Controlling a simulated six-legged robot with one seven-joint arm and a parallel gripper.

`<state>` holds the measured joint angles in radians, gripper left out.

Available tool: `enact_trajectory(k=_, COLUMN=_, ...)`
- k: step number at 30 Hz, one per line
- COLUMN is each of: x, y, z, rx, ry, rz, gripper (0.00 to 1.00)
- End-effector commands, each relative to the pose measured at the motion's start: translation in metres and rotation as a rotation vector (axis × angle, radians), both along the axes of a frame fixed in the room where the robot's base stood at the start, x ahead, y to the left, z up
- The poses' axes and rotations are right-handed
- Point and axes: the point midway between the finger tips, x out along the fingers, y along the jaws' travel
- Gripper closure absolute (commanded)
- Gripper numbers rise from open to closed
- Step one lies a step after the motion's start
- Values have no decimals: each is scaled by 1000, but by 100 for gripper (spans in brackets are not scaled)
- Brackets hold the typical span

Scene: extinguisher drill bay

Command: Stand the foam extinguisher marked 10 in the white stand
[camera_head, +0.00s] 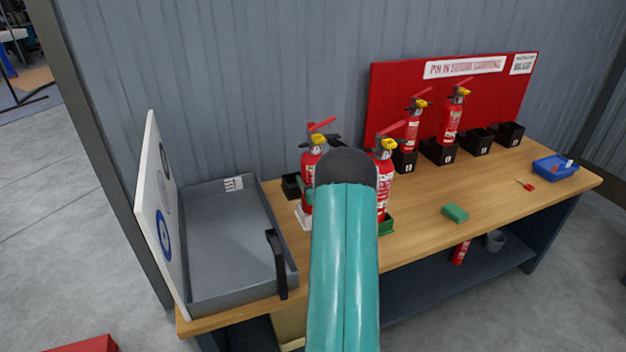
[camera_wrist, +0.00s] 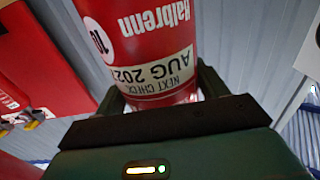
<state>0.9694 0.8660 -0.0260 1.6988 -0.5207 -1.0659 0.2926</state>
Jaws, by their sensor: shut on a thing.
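A red extinguisher (camera_wrist: 165,45) fills the wrist view, its label upside down, with a round mark that looks like 10. My gripper (camera_wrist: 160,92) is shut around its body, one finger on each side. In the head view this looks like the left front extinguisher (camera_head: 313,166), upright with a yellow and red head. My arm hides its right side and most of my gripper there. The white stand (camera_head: 303,216) shows at its foot. I cannot tell whether the foot is seated in it or just above.
A second extinguisher (camera_head: 385,168) stands in a green stand (camera_head: 386,226) close on the right. A black holder (camera_head: 292,187) is behind left, a grey tray (camera_head: 215,297) further left. More extinguishers stand in black holders before the red board (camera_head: 390,95). A green block (camera_head: 455,213) lies right.

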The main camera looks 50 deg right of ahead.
Motion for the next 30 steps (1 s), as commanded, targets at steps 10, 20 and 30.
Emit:
enact_trajectory(k=10, x=1, y=-1, z=0, rx=-8, ry=-9, rz=1, gripper=73)
enact_trajectory(k=20, x=1, y=-1, z=-7, rx=-9, ry=-9, rz=1, gripper=73)
enact_trajectory(k=30, x=1, y=-1, z=-14, rx=-9, ry=-9, rz=1, gripper=73)
